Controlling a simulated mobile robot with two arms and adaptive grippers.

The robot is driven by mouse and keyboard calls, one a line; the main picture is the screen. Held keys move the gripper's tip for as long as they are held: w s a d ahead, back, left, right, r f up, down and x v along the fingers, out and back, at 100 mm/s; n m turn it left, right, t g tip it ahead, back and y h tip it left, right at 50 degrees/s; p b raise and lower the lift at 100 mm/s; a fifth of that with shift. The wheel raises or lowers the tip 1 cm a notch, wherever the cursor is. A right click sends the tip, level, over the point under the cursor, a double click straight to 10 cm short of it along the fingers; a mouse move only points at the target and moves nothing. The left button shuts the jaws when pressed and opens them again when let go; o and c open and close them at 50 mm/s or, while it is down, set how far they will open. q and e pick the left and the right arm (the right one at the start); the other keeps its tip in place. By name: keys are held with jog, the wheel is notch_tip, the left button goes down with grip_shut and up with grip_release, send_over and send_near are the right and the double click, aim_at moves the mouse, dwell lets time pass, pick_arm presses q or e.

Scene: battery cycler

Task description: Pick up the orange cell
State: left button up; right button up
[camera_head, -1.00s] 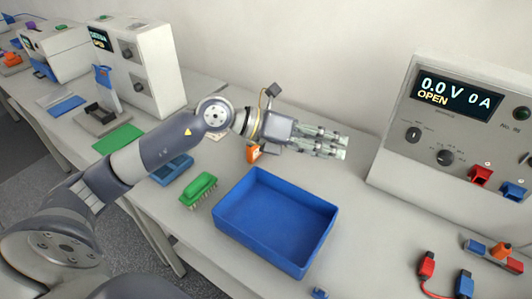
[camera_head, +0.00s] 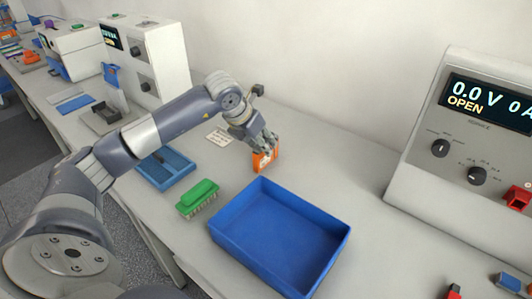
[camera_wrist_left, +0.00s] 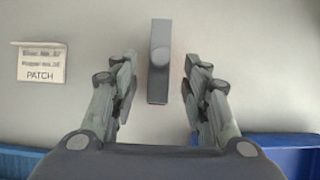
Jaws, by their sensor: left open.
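The orange cell (camera_head: 262,163) stands upright on the bench behind the blue tray, its upper part partly hidden by my left gripper. My left gripper (camera_head: 266,142) points down at the cell's top. In the left wrist view my left gripper (camera_wrist_left: 160,82) is open, with one finger on each side. A narrow grey block (camera_wrist_left: 158,90), which looks like the cell's top seen from above, lies between the fingertips with a gap on both sides. My right gripper is not in view.
The blue tray (camera_head: 228,222) is empty in front of the cell. A green brush (camera_head: 198,196) and a blue holder (camera_head: 180,183) are to its left. A "PATCH" label (camera_wrist_left: 40,63) lies nearby. A cycler with a display (camera_head: 455,165) stands at the right.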

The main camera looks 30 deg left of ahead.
pick_arm(q)
jog(key=p+x, duration=0.1)
jog(key=x, duration=0.2)
jog(key=shift+w+f, duration=0.25)
jog(key=shift+w, duration=0.1)
jog(key=shift+w+f, duration=0.25)
jog(key=shift+f, duration=0.15)
grip_shut()
jog(key=shift+r, duration=0.1)
jog(key=shift+a+r, duration=0.1)
jog(key=shift+r, duration=0.5)
notch_tip(320, 180, up, 17)
jog(key=b, duration=0.2)
